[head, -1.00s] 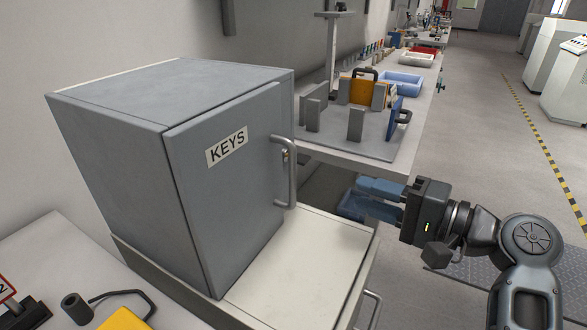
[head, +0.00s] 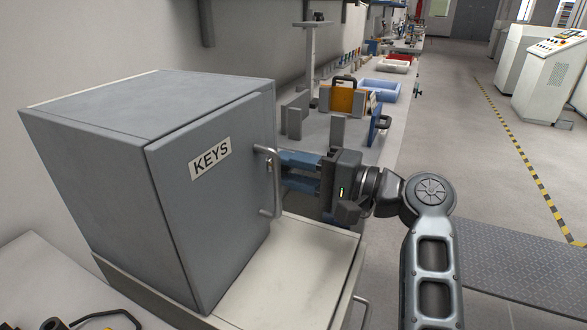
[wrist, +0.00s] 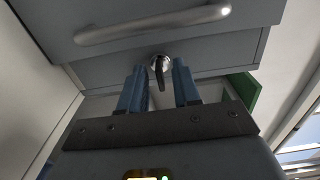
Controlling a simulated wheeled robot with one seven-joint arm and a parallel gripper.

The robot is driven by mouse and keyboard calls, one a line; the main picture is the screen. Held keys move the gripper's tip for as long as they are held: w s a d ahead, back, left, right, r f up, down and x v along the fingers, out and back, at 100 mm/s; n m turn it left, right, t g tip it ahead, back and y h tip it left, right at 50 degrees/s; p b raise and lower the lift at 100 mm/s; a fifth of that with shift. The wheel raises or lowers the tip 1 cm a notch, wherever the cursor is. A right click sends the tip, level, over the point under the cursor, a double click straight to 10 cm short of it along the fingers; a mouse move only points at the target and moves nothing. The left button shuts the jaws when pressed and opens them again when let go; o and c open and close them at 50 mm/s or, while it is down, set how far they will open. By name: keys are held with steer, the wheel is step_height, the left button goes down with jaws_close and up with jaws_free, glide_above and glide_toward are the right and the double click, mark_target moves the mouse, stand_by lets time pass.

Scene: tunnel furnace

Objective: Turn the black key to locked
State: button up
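The grey cabinet labelled KEYS (head: 215,210) stands on the left in the head view with its door shut. Its lock with a small dark key (wrist: 159,70) shows in the wrist view below the door handle (wrist: 150,25). The key hangs roughly pointing down in that picture. My gripper (head: 282,171) is open beside the handle, level with the lock. In the wrist view its blue fingers are apart, with the key in line with the gap; contact cannot be told.
A light cabinet top (head: 290,265) lies below the key cabinet. Behind it a long bench holds upright grey plates, an orange block (head: 344,98) and a blue tray (head: 380,90). The floor to the right is open, with a dark mat (head: 510,260).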

jaws_close()
stand_by(0.3)
steer(key=shift+f+n+b, duration=0.2)
steer(key=shift+n+b, duration=0.1)
steer(key=shift+b, duration=0.15)
steer(key=shift+r+n+b, duration=0.15)
steer(key=shift+n+b, duration=8.45)
steer(key=shift+n, duration=0.1)
steer(key=shift+a+r, duration=0.1)
